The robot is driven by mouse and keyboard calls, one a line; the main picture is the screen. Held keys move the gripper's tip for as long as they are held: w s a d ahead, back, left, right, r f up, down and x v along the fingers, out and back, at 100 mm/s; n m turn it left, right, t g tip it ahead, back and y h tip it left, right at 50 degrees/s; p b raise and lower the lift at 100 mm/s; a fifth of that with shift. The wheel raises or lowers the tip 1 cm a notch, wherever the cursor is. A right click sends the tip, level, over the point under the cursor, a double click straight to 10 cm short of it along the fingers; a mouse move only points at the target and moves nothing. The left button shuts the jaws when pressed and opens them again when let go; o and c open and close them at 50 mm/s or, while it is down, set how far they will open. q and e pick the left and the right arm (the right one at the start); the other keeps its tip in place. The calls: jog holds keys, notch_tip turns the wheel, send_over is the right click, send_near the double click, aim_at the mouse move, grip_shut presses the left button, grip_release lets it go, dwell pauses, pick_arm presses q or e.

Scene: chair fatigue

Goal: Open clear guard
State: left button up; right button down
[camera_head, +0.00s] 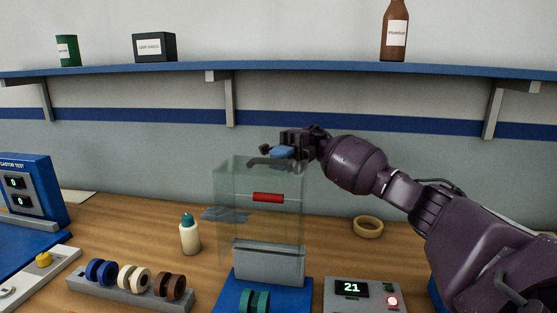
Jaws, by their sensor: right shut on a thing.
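The clear guard (235,182) is a see-through box in the middle of the camera_head view, with a red bar (268,197) on its front. It stands over a grey block (268,263) and a blue base (225,301) with a green wheel (255,300). My right gripper (276,152) is at the guard's top, above and behind the red bar. It is shut on the guard's upper part; a blue piece shows at its fingers, and the exact contact is hard to see. My left gripper is not in view.
A control box (365,292) reading 21 stands at front right. A white bottle (190,235) is left of the guard, a tape ring (368,227) right of it. A wheel rack (132,286) and blue tester (32,192) are at left. A blue shelf (300,69) runs above.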

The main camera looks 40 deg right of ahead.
jog(key=shift+f, duration=0.8)
jog(key=c, duration=1.1)
grip_release()
jog(key=shift+r, duration=0.25)
jog(key=shift+r, duration=0.1)
jog(key=shift+w+d, duration=0.1)
jog(key=shift+d, duration=0.05)
jog(key=b+v, duration=0.2)
jog(key=v, duration=0.5)
jog(key=shift+d+b, duration=0.1)
jog(key=shift+b, duration=0.2)
